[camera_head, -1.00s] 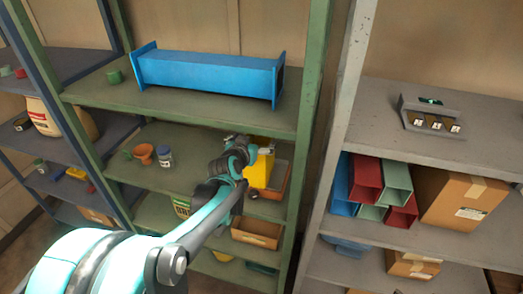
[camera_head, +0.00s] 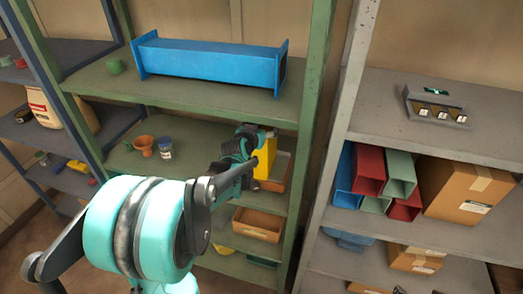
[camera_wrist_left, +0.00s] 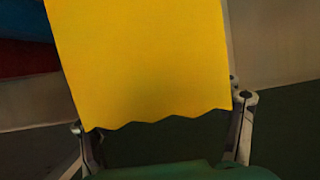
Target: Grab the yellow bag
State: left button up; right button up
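The yellow bag (camera_head: 265,167) stands on the middle shelf of the green rack, at its right end. My left gripper (camera_head: 262,147) is at the bag, reaching in from the left and partly covering it. In the left wrist view the bag (camera_wrist_left: 145,60) fills the upper middle, with its zigzag edge toward me. The two fingers of the left gripper (camera_wrist_left: 163,125) are wide apart, one at each side of the bag. Whether they press on it cannot be told. My right gripper is not in view.
A terracotta pot (camera_head: 144,145) and a small jar (camera_head: 165,148) stand to the left on the same shelf. The green shelf with the blue trough (camera_head: 208,65) is above, and a rack post is at the right.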

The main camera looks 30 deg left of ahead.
pick_arm(q)
jog(key=c, duration=0.5)
jog(key=shift+r, duration=0.2)
